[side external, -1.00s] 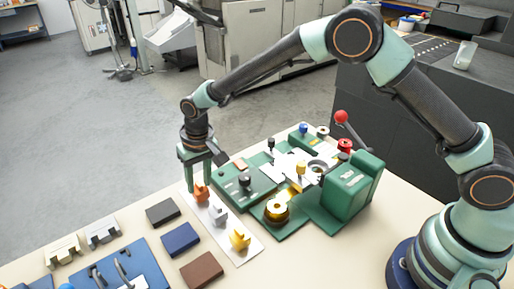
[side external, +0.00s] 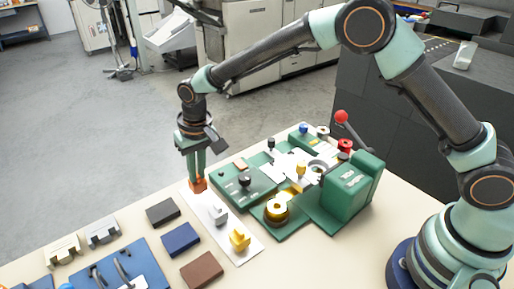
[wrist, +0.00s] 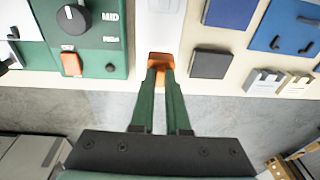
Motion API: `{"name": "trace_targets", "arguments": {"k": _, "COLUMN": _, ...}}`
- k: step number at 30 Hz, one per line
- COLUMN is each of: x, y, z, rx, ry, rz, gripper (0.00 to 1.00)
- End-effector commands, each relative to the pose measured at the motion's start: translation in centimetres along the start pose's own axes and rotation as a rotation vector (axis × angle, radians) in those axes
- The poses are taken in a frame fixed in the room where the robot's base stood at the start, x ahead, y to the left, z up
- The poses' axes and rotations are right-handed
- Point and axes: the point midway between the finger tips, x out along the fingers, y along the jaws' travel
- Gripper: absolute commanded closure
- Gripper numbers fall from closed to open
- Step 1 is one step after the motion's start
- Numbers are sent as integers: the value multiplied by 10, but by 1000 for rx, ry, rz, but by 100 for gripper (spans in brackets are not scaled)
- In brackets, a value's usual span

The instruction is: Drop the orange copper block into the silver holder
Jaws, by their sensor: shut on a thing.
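My gripper (side external: 197,180) is shut on the orange copper block (side external: 199,186) at the far end of the white strip. In the wrist view the block (wrist: 166,57) shows between the fingertips (wrist: 159,70), partly covered by them. Whether it clears the strip is hard to tell. A silver notched holder (side external: 102,231) stands on the table at the left, apart from my gripper; it also shows in the wrist view (wrist: 262,81). A similar cream-coloured one (side external: 63,250) stands beside it.
A silver block (side external: 218,215) and a gold block (side external: 240,239) stand on the white strip (side external: 245,256). Black (side external: 162,212), blue (side external: 181,239) and brown (side external: 201,270) pads lie to its left. A green machine (side external: 350,190) stands to its right.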

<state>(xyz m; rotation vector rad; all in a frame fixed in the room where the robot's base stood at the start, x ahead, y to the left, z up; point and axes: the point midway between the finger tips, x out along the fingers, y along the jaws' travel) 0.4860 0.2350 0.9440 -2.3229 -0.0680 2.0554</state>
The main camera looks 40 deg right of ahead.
Motion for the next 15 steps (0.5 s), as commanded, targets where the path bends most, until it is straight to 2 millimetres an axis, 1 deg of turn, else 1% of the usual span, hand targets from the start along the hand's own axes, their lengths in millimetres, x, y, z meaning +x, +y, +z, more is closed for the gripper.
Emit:
{"name": "trace_targets", "arguments": {"k": 1, "x": -5, "y": -1, "z": -2, "rx": 0, "ry": 4, "rz": -2, "gripper": 100}}
{"name": "trace_targets", "arguments": {"k": 15, "x": -38, "y": -2, "z": -5, "rx": 0, "ry": 3, "rz": -1, "gripper": 100}}
